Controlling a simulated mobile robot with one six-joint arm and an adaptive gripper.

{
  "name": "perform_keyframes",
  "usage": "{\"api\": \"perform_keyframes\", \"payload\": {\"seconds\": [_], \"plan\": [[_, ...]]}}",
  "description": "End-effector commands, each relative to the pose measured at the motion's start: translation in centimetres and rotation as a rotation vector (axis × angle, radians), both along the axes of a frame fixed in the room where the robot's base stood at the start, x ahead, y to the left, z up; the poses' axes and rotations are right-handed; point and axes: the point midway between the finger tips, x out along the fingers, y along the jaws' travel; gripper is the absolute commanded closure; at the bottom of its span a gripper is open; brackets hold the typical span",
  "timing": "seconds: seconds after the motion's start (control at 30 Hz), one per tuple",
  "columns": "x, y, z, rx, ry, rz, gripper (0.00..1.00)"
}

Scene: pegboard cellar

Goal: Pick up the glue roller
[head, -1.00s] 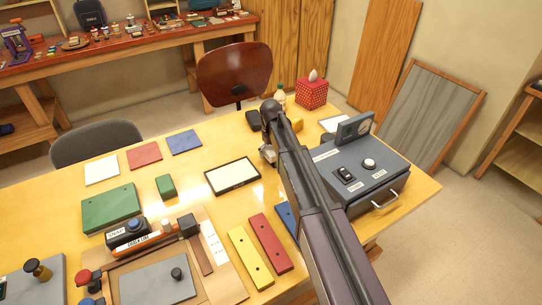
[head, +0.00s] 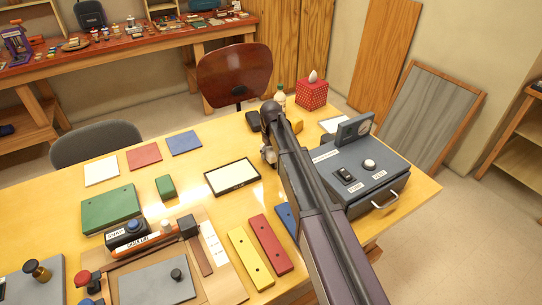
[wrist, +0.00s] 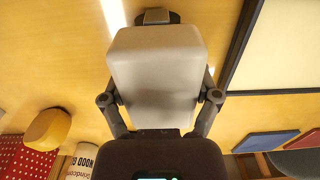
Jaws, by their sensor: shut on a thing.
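My gripper (wrist: 158,82) is shut on a pale grey, rounded block, which I take to be the glue roller (wrist: 155,55). It fills the middle of the wrist view between the two dark fingers. A small dark part shows at its far end. In the head view my gripper (head: 268,154) is at the back of the yellow table, right of the black-framed white mat, and my arm hides most of it and what it holds. I cannot tell how high the roller is above the table.
The black-framed mat (head: 232,176) lies close to the left of my gripper. A blue-grey switch box (head: 350,178) stands to the right. A red dotted tissue box (head: 311,95), a glue bottle (head: 280,97) and a yellow object (wrist: 47,128) stand behind. Red and yellow bars (head: 270,245) lie in front.

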Motion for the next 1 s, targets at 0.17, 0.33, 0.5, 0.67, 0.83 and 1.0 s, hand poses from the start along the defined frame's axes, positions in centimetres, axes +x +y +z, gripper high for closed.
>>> {"api": "perform_keyframes", "payload": {"seconds": [0.17, 0.33, 0.5, 0.67, 0.83, 1.0], "plan": [[0.0, 0.0, 0.1, 0.000, 0.000, 0.000, 0.82], [0.0, 0.0, 0.5, 0.000, 0.000, 0.000, 0.82], [0.0, 0.0, 1.4, 0.000, 0.000, 0.000, 0.82], [0.0, 0.0, 2.7, 0.000, 0.000, 0.000, 0.82], [0.0, 0.0, 4.2, 0.000, 0.000, 0.000, 0.82], [-3.2, -0.9, 4.4, 0.000, 0.000, 0.000, 0.82]]}}
